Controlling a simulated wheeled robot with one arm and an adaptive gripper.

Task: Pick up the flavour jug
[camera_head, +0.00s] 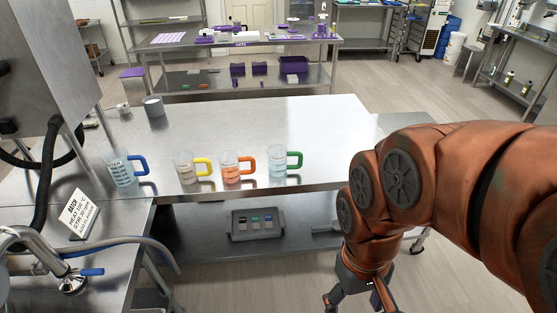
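Several clear measuring jugs stand in a row along the front edge of the steel table (320,130). They are a blue-handled jug (121,170), a yellow-handled jug (186,169), an orange-handled jug (231,170) holding orange-red contents, and a green-handled jug (278,163). No readable label shows which is the flavour jug. My gripper (356,301) hangs low at the bottom of the view, in front of and below the table edge, right of the jugs and apart from them. Its fingers look spread and empty; the tips are partly cut off by the frame.
A grey cup (153,107) stands at the table's back left. A lower shelf holds a grey tray (258,224). A small sign (79,213), tap (30,245) and blue hose are at left. The tabletop right of the green-handled jug is clear.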

